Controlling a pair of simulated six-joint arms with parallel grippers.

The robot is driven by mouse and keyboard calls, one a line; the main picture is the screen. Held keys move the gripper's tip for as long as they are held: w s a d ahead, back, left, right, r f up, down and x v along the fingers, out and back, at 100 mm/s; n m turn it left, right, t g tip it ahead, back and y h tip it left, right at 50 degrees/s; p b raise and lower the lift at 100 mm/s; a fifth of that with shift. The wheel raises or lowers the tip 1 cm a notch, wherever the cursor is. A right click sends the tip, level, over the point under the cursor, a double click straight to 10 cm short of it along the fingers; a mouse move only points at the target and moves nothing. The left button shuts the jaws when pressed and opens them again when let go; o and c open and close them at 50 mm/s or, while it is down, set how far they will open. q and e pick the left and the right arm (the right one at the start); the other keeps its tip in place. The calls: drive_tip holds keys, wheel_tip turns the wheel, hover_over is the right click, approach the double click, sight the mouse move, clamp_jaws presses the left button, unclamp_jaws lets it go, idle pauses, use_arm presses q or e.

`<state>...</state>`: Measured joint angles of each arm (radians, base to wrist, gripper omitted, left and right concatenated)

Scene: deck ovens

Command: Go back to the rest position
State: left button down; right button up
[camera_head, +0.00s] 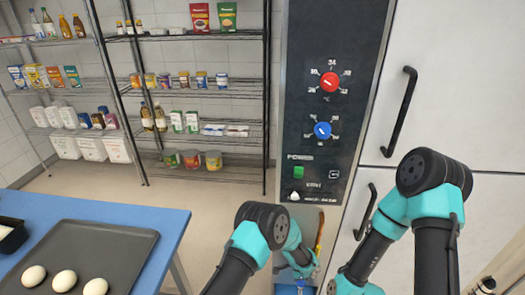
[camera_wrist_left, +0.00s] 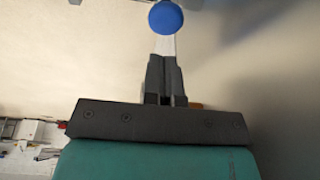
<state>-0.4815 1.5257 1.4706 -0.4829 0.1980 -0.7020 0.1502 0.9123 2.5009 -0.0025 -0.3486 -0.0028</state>
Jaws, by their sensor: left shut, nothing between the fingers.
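My left gripper (camera_wrist_left: 165,78) shows in the left wrist view with its dark fingers together and nothing held between them. A round blue thing (camera_wrist_left: 166,17) with a pale strip below it lies just beyond the fingertips; I cannot tell what it is or whether they touch. In the head view my left arm reaches in at the bottom middle, in front of the oven control panel (camera_head: 325,110), and its fingers cannot be made out. My right arm is bent at the right, and its gripper is not visible.
The panel has a red knob (camera_head: 329,82), a blue knob (camera_head: 323,130) and a green switch (camera_head: 298,171). A blue table (camera_head: 176,222) at lower left holds a dark tray (camera_head: 120,240) with pale dough balls. Wire shelves (camera_head: 200,82) with groceries stand behind.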

use_arm(q)
drive_tip(key=shift+s+d, duration=0.15)
drive_tip(key=shift+v, duration=2.2)
drive_tip(key=shift+d+f, duration=0.1)
